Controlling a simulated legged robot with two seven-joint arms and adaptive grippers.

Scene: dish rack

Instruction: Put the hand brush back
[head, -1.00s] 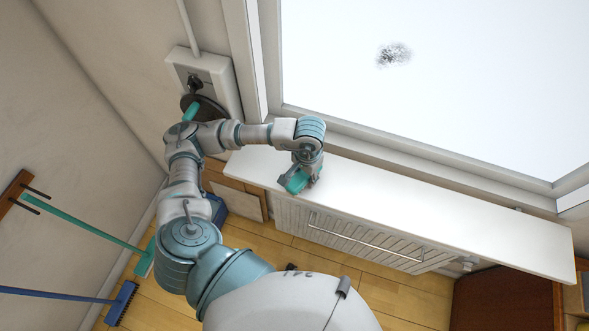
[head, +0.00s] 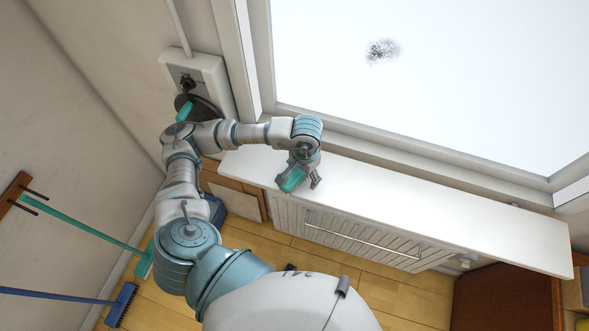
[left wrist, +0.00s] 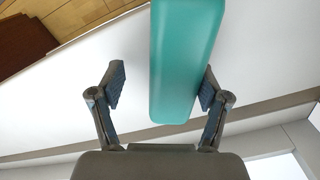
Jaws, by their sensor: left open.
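The teal hand brush (head: 292,179) is at the left end of the white window shelf, over its front edge in the head view. In the left wrist view its smooth teal body (left wrist: 186,60) lies between my spread fingers. It is close to the right finger, with a clear gap to the left one. My left gripper (head: 300,182) is open around the brush; it also shows open in the left wrist view (left wrist: 161,87). The bristles are hidden, and I cannot tell whether the brush rests on the shelf. My right gripper is not in view.
The white shelf (head: 420,205) is clear to the right, above a radiator (head: 350,238). A dark round thing with a teal handle (head: 184,111) is by the wall box. A green broom (head: 90,231) and a blue broom (head: 60,295) are at the left.

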